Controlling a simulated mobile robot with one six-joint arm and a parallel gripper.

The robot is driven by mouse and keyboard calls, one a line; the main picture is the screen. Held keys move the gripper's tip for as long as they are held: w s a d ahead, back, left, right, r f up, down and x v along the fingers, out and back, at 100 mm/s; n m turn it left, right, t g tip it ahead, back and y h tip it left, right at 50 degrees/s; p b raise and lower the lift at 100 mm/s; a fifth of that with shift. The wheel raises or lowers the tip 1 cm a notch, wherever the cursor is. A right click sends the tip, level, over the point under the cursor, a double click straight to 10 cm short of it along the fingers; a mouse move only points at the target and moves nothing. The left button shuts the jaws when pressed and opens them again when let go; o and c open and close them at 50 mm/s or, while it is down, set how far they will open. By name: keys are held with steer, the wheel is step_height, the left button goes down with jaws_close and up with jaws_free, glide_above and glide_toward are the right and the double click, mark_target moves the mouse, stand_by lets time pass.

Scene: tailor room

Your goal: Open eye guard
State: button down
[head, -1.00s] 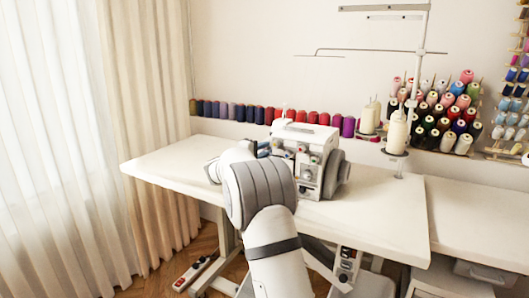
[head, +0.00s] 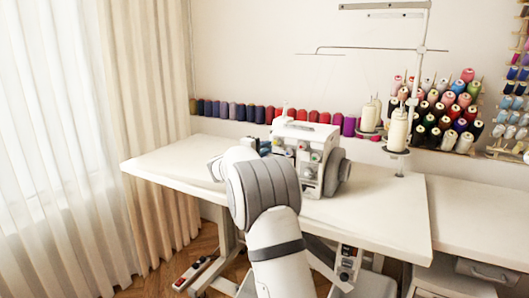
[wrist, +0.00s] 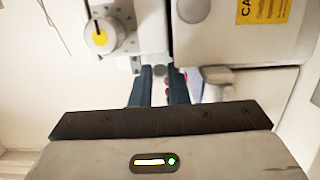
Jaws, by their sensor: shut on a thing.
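The white sewing machine (head: 308,132) stands on the white table. In the wrist view its pale body (wrist: 240,45) fills the top right, with a yellow-centred dial (wrist: 100,36) at the left. My gripper (wrist: 161,88) reaches up to the machine's front, its two dark blue fingers close together with a narrow gap. They are shut on a small part at the machine, which I take to be the eye guard; it is mostly hidden between the fingers. In the head view my arm covers the machine's left side, and I cannot make out the guard.
The white table (head: 385,215) is clear to the machine's left and right. A thread stand with cones (head: 397,130) rises behind on the right. Thread spools (head: 240,112) line the wall. A caution label (wrist: 265,12) is on the machine. Curtains (head: 150,120) hang at the left.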

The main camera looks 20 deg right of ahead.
steer(key=shift+s+f+n+t+y+b, duration=0.2)
steer(key=shift+f+n+t+y+b, duration=0.15)
steer(key=shift+b, duration=0.3)
steer(key=shift+r, duration=0.3)
steer(key=c, duration=1.7)
jaws_free()
steer(key=v, duration=0.7)
steer(key=shift+s+a+p, duration=0.25)
steer(key=shift+a+p, duration=0.05)
steer(key=shift+p, duration=0.05)
